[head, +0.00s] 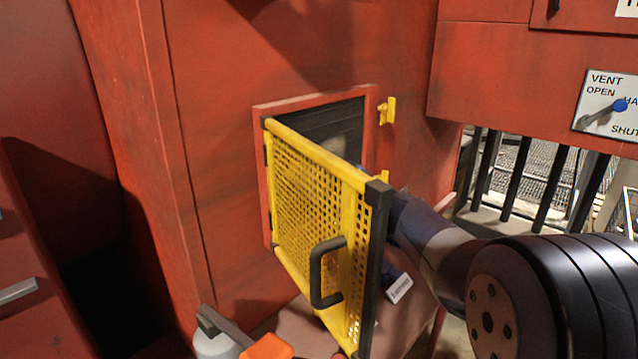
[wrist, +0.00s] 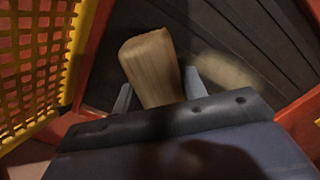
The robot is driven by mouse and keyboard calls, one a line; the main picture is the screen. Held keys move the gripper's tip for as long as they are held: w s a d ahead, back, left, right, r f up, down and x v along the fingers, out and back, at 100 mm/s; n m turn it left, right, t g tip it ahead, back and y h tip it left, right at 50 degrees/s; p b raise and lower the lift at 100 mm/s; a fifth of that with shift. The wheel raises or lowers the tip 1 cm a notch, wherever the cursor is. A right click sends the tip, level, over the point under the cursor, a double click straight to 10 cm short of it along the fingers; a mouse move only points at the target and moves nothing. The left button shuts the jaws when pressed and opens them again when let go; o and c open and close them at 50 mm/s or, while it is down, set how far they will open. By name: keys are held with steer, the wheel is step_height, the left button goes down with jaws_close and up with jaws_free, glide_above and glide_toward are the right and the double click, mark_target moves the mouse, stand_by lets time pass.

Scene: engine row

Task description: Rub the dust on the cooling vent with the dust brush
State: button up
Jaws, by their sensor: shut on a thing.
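The cooling vent (head: 318,118) is a dark slatted opening in the red wall, partly hidden by the yellow mesh door. In the wrist view its dark slats (wrist: 262,35) fill the background. A pale dust patch (wrist: 228,72) lies on the slats; it also shows in the head view (head: 346,146). My gripper (wrist: 160,92) is shut on the dust brush (wrist: 150,58), whose wooden body stands between the fingers. The brush is left of the dust patch in the wrist view; its bristles are hidden, and I cannot tell whether it touches the slats. The door hides my gripper in the head view.
The yellow mesh door (head: 300,190) stands open with a black handle (head: 315,275), close beside my arm. A red frame (wrist: 300,112) borders the vent. A vent lever panel (head: 608,100) is at the right. A bottle (head: 215,345) and an orange item (head: 267,347) are below.

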mark_target(334, 147)
steer(key=shift+w+r+p, duration=0.1)
steer(key=shift+r+p, duration=0.45)
steer(key=shift+r, duration=0.35)
steer(key=shift+w+d, duration=1.4)
steer(key=shift+w+d+p, duration=1.8)
steer(key=shift+w+d, duration=2.1)
steer(key=shift+w, duration=0.1)
steer(key=shift+r+p, duration=0.5)
steer(key=shift+r, duration=0.35)
steer(key=shift+s+a+f+b, duration=0.2)
steer(key=shift+s+a+b, duration=0.15)
steer(key=shift+b, duration=0.2)
steer(key=shift+s+a+r+b, duration=0.1)
steer(key=shift+s+a+b, duration=0.75)
steer(key=shift+s+a, duration=0.2)
